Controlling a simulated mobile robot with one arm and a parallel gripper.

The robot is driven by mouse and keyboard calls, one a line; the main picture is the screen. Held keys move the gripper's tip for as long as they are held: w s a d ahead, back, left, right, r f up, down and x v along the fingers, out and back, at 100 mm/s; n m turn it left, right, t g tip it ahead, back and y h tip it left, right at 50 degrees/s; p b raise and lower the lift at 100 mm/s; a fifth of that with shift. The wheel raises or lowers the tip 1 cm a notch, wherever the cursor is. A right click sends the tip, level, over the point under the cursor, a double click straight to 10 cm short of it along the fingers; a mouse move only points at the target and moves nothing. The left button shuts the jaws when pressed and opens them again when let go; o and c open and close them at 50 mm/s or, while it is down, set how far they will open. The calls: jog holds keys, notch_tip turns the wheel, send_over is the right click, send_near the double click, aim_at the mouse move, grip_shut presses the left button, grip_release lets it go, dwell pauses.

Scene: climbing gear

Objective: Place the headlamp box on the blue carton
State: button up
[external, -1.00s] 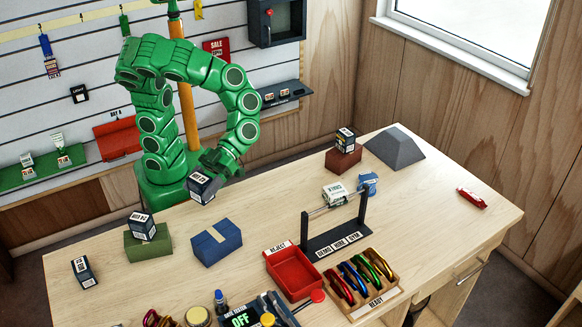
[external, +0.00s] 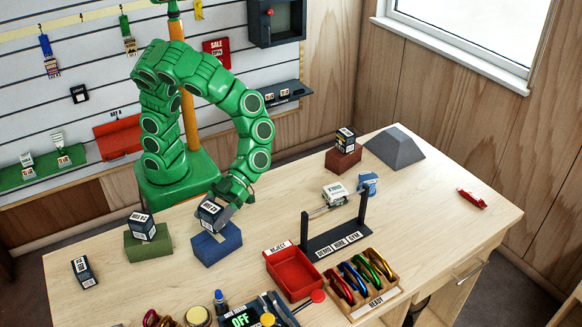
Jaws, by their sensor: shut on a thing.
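The blue carton (external: 217,245) lies on the left half of the table. A small dark box with a white label, which I take to be the headlamp box (external: 210,214), is at the top of the carton, near its back left. My gripper (external: 220,212) is shut on this box from the right and above. The box looks upright and seems to touch the carton's top, but I cannot tell for sure whether it rests there. The fingertips are partly hidden behind the box.
A similar dark box (external: 141,226) sits on a green carton (external: 149,245) close on the left. A red tray (external: 293,274) and a black rail stand (external: 337,240) are to the right. A red carton (external: 343,160) bears another box.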

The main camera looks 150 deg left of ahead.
aim_at(213, 223)
jog(key=shift+f, duration=1.55)
jog(key=shift+f, duration=0.2)
jog(key=o, duration=1.1)
jog(key=shift+r, duration=0.15)
jog(key=shift+a+r, duration=0.2)
jog(key=shift+a, duration=0.15)
jog(key=shift+v, duration=5.65)
